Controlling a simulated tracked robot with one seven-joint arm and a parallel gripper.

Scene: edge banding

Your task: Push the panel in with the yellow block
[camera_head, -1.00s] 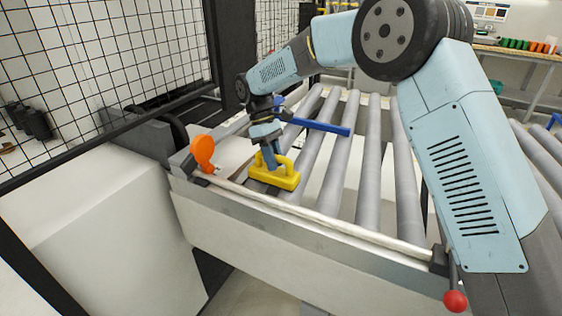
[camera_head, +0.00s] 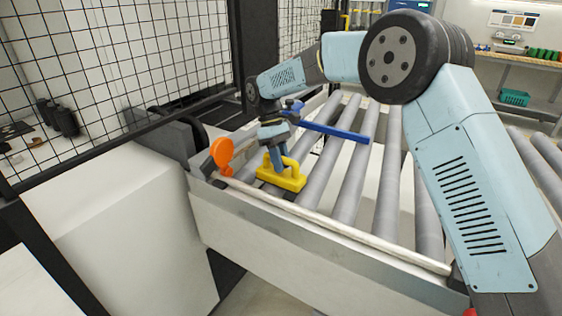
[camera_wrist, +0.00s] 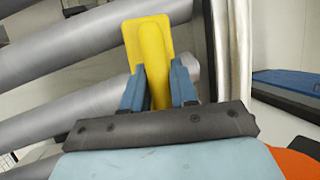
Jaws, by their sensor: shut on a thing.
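The yellow block (camera_head: 282,178) has a raised handle and sits low over the rollers at the near left end of the conveyor, close to the front rail. My gripper (camera_head: 273,160) is shut on its handle from above. In the wrist view the yellow block (camera_wrist: 150,45) stands between the two blue fingers of my gripper (camera_wrist: 159,88), with a grey roller under it. Whether the block touches the rollers I cannot tell. I cannot make out the panel for certain in either view.
A blue bar (camera_head: 335,131) lies across the rollers (camera_head: 355,175) behind the block. An orange paddle-shaped part (camera_head: 222,153) stands just left of the block. A pale front rail (camera_head: 335,225) runs along the near edge. A black mesh fence (camera_head: 105,65) stands at the left.

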